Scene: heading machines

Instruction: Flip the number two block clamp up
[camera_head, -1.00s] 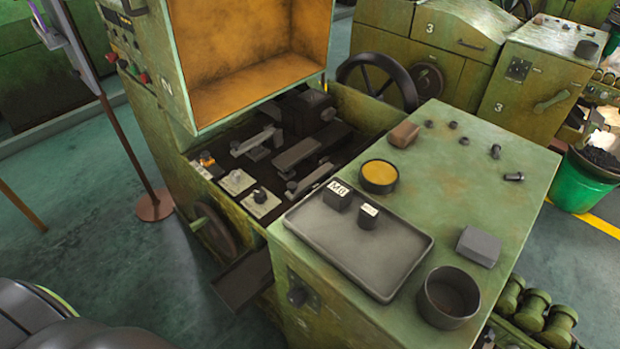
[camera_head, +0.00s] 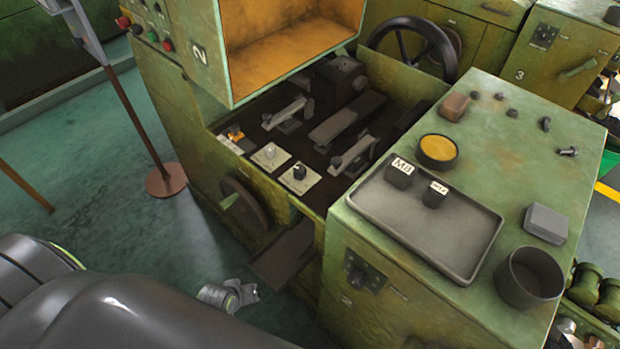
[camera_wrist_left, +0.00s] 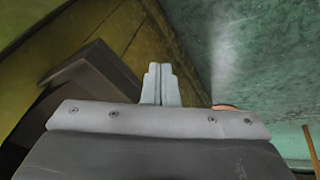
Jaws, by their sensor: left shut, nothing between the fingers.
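The machine marked 2 has an open bed (camera_head: 325,128) below its orange-lined hood. Inside lie grey lever-like clamp pieces: one at the back left (camera_head: 287,114) and one at the front right (camera_head: 354,153), with a long flat bar (camera_head: 333,126) between them. I cannot tell which is the block clamp. My left gripper (camera_head: 250,291) is low in front of the machine, outside the bed and near the dark chute (camera_head: 285,255). In the left wrist view its fingers (camera_wrist_left: 160,84) are together and empty. My right gripper is out of view.
Right of the bed stands a green cabinet with a grey tray (camera_head: 430,245) holding two small dark blocks, a yellow-topped tin (camera_head: 438,149) and a dark pot (camera_head: 530,277). A handwheel (camera_head: 243,205) is on the machine's front. A stand (camera_head: 165,180) is at the left.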

